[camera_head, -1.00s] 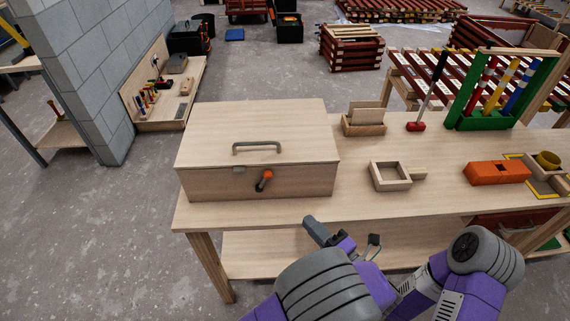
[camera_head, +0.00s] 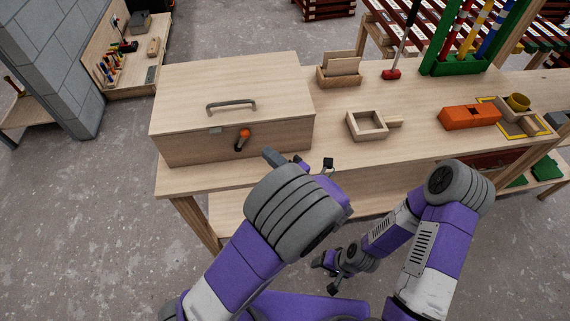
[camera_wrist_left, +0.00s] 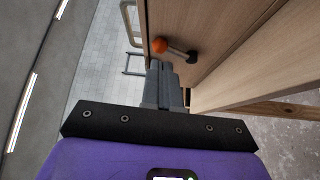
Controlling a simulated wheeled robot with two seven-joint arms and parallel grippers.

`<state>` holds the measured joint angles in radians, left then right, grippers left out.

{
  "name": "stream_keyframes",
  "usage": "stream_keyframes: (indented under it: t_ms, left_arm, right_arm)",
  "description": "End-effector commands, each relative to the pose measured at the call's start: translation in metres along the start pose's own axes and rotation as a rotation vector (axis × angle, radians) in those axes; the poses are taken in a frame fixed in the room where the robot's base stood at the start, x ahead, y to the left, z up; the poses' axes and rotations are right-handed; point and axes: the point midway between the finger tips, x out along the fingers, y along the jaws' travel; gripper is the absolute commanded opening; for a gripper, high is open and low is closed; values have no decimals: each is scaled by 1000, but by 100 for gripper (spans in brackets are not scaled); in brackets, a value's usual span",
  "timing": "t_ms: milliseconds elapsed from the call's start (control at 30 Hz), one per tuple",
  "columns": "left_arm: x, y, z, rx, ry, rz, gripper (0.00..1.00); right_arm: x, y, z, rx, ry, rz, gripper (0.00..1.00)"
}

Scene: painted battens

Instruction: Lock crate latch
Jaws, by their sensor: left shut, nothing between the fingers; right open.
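The wooden crate (camera_head: 185,141) stands on the left end of the workbench, its lid down. On its front, the latch lever (camera_head: 240,142) has an orange knob at its upper right and a dark end lower left, so it is tilted. A small metal plate (camera_head: 215,130) sits at the lid's edge, left of the knob. My left gripper (camera_head: 270,156) is shut and empty, just right of the latch. In the left wrist view its fingertips (camera_wrist_left: 161,66) are close to the lever (camera_wrist_left: 177,51); contact cannot be told. My right gripper (camera_head: 326,275) is open and empty, low before the bench.
The lid carries a grey handle (camera_head: 231,105). Right of the crate are a wooden card holder (camera_head: 338,77), an open wooden frame (camera_head: 368,126), an orange block (camera_head: 468,117) and a green rack (camera_head: 455,68). The bench top (camera_head: 340,155) before the frame is clear.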

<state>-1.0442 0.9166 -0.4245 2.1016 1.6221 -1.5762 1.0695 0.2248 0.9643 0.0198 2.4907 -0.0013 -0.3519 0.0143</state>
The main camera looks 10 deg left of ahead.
Motion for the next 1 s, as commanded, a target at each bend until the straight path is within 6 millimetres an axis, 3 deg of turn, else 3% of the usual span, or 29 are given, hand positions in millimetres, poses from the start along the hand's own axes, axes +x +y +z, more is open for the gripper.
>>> stream_keyframes:
  t_ms: [100, 333, 1000]
  left_arm:
    - [24, 2, -1, 0, 3, 0, 0]
    - [52, 1, 0, -1, 1, 0, 0]
    - [64, 1, -7, -23, 15, -17, 0]
  right_arm:
    - [-6, -2, 0, 0, 0, 0, 64]
    - [-11, -4, 0, 0, 0, 0, 64]
    - [-11, -4, 0, 0, 0, 0, 64]
